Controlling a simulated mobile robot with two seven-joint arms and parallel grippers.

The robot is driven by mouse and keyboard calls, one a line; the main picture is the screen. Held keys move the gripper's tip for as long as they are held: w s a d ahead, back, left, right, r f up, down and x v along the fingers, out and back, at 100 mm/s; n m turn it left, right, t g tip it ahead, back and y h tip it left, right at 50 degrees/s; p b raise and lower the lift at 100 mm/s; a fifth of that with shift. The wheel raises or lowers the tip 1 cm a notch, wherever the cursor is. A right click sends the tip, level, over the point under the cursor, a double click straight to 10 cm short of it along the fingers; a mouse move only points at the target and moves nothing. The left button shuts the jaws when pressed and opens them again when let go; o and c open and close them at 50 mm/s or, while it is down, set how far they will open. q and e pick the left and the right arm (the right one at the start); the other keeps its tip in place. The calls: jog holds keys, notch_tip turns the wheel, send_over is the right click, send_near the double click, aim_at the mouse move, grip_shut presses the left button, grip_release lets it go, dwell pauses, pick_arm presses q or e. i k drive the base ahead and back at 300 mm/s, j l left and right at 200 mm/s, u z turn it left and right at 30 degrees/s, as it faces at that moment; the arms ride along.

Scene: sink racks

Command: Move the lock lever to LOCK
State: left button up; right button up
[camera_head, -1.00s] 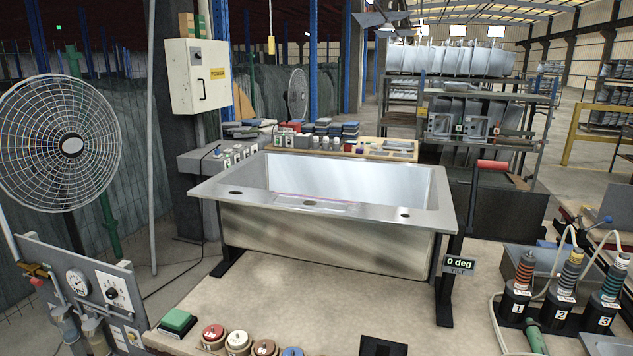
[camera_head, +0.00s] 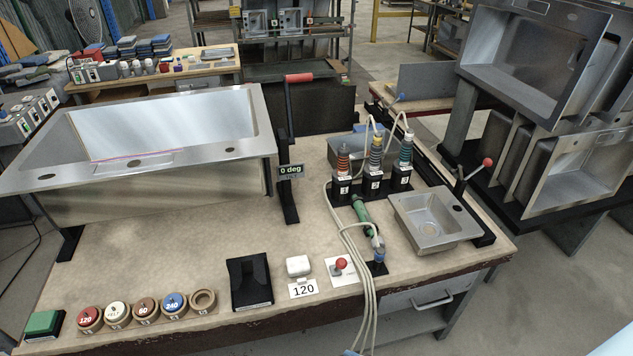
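No lever in view carries a LOCK label that I can read. A lever with a red ball knob (camera_head: 487,162) rises from a black rail at the right end of the workbench, next to a small steel sink. A short red ball knob (camera_head: 341,264) stands on a white plate at the bench's front edge; its lettering is too small to read. A red-handled crank (camera_head: 298,78) stands upright beside the large sink (camera_head: 150,150), above a display (camera_head: 291,170) reading 0 deg. Neither my left nor my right gripper is in view.
The workbench (camera_head: 220,240) holds several numbered discs (camera_head: 117,315), a black block (camera_head: 249,282), a white item (camera_head: 298,265) labelled 120, and a small sink (camera_head: 435,219). Sink racks (camera_head: 540,60) stand at the right.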

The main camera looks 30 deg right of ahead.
aim_at(342, 263)
jog(key=l+z, duration=0.1)
jog(key=z, duration=0.4)
jog(key=i+l+z, duration=0.1)
jog(key=z, duration=0.35)
